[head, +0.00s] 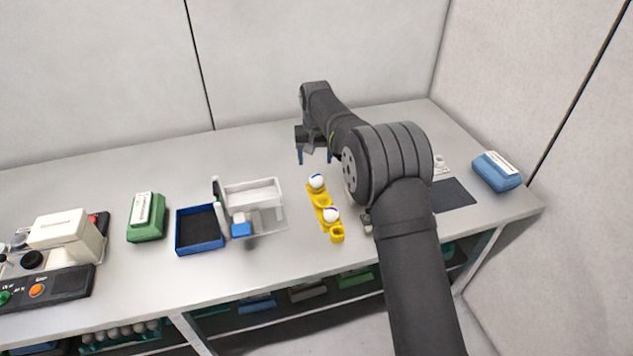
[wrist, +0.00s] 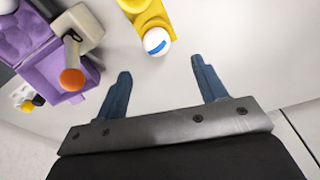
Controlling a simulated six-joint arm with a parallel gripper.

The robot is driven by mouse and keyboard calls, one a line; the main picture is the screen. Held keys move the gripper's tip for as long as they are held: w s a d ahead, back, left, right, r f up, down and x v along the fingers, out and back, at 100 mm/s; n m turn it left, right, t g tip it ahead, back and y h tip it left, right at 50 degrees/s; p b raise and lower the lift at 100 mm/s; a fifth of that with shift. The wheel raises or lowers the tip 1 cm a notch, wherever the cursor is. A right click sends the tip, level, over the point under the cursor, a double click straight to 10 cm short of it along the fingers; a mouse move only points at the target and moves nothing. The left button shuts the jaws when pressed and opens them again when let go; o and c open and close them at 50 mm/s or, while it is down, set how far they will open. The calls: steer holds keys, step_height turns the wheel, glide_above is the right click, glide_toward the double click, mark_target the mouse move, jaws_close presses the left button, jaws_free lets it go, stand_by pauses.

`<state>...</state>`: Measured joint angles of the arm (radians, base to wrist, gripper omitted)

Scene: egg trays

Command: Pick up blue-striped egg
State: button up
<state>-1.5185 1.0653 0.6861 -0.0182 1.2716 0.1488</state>
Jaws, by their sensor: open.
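A white egg with a blue stripe (head: 317,181) sits in the far end cup of the yellow egg tray (head: 322,200). The egg also shows in the wrist view (wrist: 157,41), at the near end of the yellow tray (wrist: 150,14). A second white egg (head: 331,215) sits further along the tray in the head view; a bluish mark shows on it. The end cup nearest the head camera looks empty. My gripper (head: 314,158) is open and empty, above the table just beyond the striped egg. In the wrist view its blue fingers (wrist: 164,84) are apart, with the egg ahead of them.
In the wrist view a purple carton (wrist: 60,65) with an orange-ended object lies left of the tray. In the head view a clear-walled bin (head: 254,190) and a blue tray (head: 200,247) stand left. The table behind them is clear.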

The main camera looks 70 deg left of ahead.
mark_target(317, 175)
steer(key=f, duration=0.8)
steer(key=shift+w+a, duration=0.3)
steer(key=c, duration=0.8)
